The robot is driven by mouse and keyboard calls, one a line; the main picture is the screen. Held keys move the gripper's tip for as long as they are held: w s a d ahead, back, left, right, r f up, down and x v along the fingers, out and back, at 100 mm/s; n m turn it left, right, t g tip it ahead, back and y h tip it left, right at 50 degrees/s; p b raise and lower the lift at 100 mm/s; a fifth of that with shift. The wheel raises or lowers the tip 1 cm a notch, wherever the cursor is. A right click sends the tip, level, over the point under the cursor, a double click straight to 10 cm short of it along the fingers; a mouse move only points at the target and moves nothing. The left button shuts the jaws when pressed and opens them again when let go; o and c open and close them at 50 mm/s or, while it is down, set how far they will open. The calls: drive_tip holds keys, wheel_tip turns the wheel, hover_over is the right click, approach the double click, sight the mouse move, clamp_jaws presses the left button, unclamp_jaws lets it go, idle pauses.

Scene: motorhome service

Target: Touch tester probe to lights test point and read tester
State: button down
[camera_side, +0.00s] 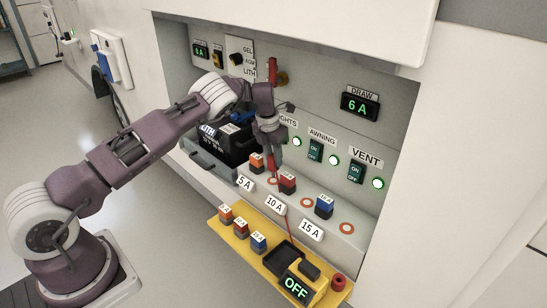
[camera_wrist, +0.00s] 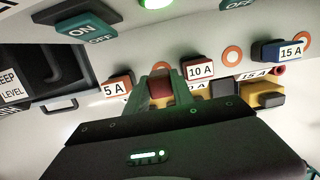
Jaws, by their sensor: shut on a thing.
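My gripper (camera_side: 276,150) points down over the fuse ledge, in front of the partly hidden lights switch. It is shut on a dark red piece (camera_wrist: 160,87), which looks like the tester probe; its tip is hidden. A thin red lead runs down to the tester (camera_side: 297,287), whose screen reads OFF. A ringed test point (camera_side: 273,181) beside the 5 A fuse (camera_side: 257,161) lies just below my gripper. In the wrist view my fingers (camera_wrist: 160,90) hide that spot, between the 5 A fuse (camera_wrist: 116,84) and the 10 A fuse (camera_wrist: 198,72). I cannot tell whether the probe touches it.
The yellow tray (camera_side: 216,226) holds spare fuses and the tester in front. More ringed points (camera_side: 306,202) and the blue 15 A fuse (camera_side: 324,206) lie right along the ledge. A black battery (camera_side: 226,145) stands left. The draw display (camera_side: 360,105) reads 6 A.

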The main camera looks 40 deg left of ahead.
drive_tip(key=shift+f, duration=0.15)
drive_tip(key=shift+f, duration=0.5)
idle(2.1)
